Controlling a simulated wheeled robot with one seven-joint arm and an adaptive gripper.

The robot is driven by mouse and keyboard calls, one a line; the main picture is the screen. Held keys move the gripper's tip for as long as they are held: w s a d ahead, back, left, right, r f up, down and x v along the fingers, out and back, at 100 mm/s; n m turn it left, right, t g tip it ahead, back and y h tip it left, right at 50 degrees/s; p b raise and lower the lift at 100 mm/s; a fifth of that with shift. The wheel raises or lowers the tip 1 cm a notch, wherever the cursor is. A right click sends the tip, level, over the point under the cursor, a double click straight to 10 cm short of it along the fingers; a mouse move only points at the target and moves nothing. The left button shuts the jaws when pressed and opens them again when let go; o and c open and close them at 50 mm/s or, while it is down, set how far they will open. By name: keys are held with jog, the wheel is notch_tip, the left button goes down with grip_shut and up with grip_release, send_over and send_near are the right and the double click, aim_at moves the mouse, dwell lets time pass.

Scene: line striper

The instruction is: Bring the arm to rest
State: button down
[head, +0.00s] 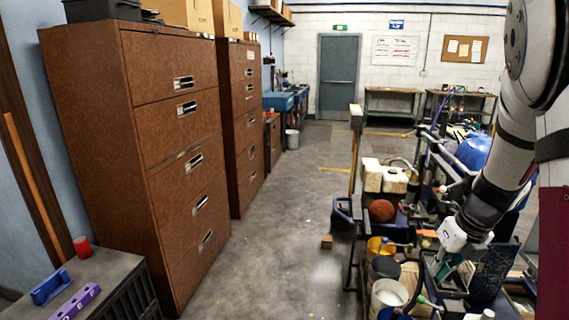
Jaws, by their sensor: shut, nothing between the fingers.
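My arm (496,170) comes down from the upper right of the head view. My gripper (442,270) is at its lower end, pointing down over the cluttered line striper cart (350,215). The fingers are small and dark against the clutter. They look shut, with nothing seen between them. I cannot tell whether the fingertips touch anything on the cart.
Buckets (388,294) and a reddish ball (381,210) crowd the cart beside my gripper. Brown filing cabinets (180,150) line the left. A low bench (110,270) holds a red cylinder (82,246). The grey floor aisle (285,240) is mostly clear, with a small block (326,241).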

jog(key=s+a+r+n+t+y, duration=0.1)
jog(key=s+a+r+n, duration=0.3)
jog(key=a+r+n, duration=0.45)
jog(key=s+a+r+n, duration=0.4)
jog(key=a+n, duration=0.2)
jog(key=n, duration=0.5)
jog(key=s+a+r+n+t+h, duration=0.1)
jog(key=s+a+r+n, duration=0.1)
jog(key=s+n, duration=0.3)
jog(key=s+a+r+n+h, duration=0.1)
jog(key=s+a+r+n, duration=0.1)
jog(key=s+n, duration=0.4)
jog(key=shift+s+a+r+n+t, duration=0.2)
jog(key=shift+s+r+n+t, duration=0.15)
jog(key=shift+n, duration=2.5)
jog(key=shift+w, duration=0.1)
